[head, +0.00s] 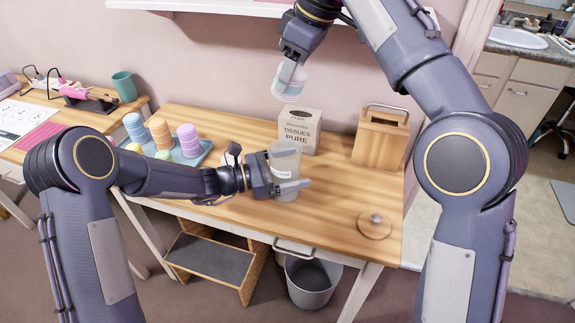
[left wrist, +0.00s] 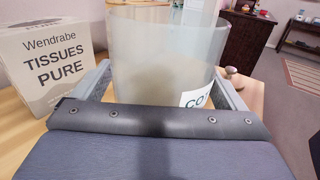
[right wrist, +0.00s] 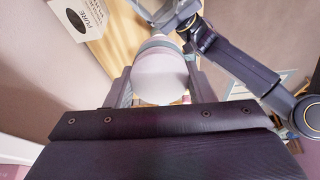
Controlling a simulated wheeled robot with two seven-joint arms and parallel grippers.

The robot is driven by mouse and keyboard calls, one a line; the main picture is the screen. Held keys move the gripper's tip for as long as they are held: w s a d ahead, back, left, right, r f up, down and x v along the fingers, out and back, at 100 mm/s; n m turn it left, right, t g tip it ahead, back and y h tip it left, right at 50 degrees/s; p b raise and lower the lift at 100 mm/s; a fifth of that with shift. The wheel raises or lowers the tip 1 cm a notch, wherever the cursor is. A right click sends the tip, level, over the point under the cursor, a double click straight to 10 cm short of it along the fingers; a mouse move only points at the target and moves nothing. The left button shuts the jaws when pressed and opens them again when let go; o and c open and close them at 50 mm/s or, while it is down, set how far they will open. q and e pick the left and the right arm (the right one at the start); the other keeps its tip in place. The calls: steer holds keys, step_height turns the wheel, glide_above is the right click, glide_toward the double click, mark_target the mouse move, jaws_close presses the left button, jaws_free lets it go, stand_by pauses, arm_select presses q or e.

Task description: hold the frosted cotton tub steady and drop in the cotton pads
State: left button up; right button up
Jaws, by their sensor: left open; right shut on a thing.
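The frosted cotton tub (head: 286,160) stands upright on the wooden table, with a label on its front. It also shows in the left wrist view (left wrist: 160,60), see-through and pale. My left gripper (head: 287,178) is open, with its fingers on either side of the tub; I cannot tell if they touch it. My right gripper (head: 291,72) is shut on the cotton pads (head: 288,88), a short pale stack with coloured bands. It holds them in the air above the tub and tissue box. In the right wrist view, the pads (right wrist: 160,78) show as a pale round face between the fingers.
A tissue box (head: 300,131) stands just behind the tub. A wooden handled box (head: 380,138) is at right rear. A round knobbed lid (head: 375,226) lies at front right. A blue tray (head: 205,152) with coloured stacks is at left. The table between lid and tub is clear.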

arm_select(q)
steer(key=c, duration=1.1)
arm_select(e)
step_height(320, 180, down, 13)
stand_by(0.9)
steer(key=o, duration=1)
steer(key=v, duration=1.2)
steer(key=shift+d, duration=0.1)
arm_select(q)
steer(key=o, duration=1.1)
